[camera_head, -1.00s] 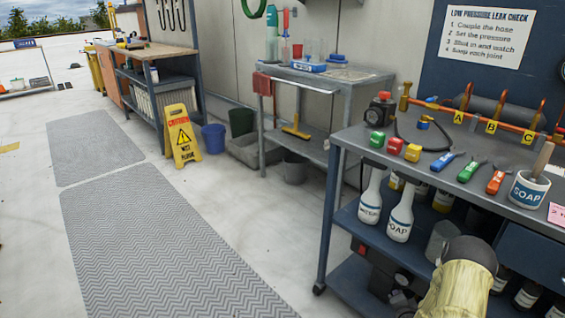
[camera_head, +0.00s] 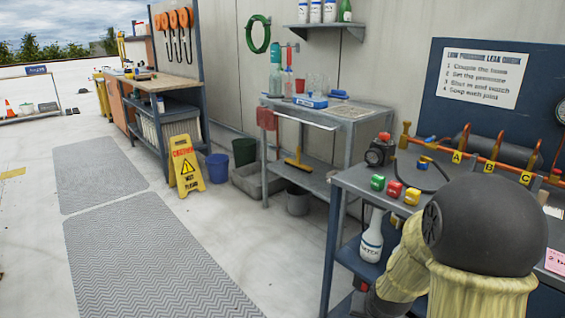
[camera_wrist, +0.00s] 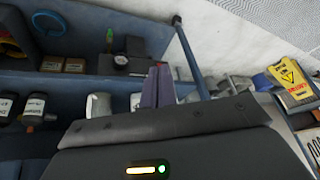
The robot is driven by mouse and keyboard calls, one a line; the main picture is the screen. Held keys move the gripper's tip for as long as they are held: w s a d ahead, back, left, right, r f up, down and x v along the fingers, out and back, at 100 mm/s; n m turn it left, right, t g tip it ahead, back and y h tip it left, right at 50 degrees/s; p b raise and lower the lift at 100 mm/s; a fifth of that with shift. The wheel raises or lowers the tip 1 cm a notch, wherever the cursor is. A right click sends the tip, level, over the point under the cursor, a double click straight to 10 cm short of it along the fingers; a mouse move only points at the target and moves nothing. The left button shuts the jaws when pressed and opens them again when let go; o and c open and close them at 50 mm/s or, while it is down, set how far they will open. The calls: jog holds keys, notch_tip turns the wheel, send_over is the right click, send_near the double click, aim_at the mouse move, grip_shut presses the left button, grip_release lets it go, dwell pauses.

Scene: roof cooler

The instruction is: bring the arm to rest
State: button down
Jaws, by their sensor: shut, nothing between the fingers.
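My arm, with a black rounded joint and pale yellow ribbed covers, fills the lower right of the head view, in front of the blue workbench (camera_head: 345,175). It hides much of the bench's front and the tools there. My gripper (camera_wrist: 158,84) shows in the wrist view as two dark fingers close together, with nothing held between them. It is beside the bench's lower shelves (camera_wrist: 75,85). My gripper is not visible in the head view.
A spray bottle (camera_head: 372,238) stands on the bench's shelf beside my arm. Coloured blocks, a hose and a copper manifold (camera_head: 482,160) lie on top. A yellow wet-floor sign (camera_head: 185,167) stands left. The floor with grey mats (camera_head: 150,255) is clear.

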jog(key=s+a+r+n+g+p, duration=0.1)
jog(key=s+a+r+n, duration=0.1)
jog(key=s+a+r, duration=0.3)
jog(key=s+a+r+n+g+p, duration=0.1)
jog(key=s+r, duration=0.1)
jog(key=s, duration=0.5)
notch_tip(320, 180, up, 38)
jog(key=p, duration=3.7)
jog(key=shift+g+y, duration=0.3)
jog(key=shift+d, duration=0.1)
jog(key=shift+w, duration=0.15)
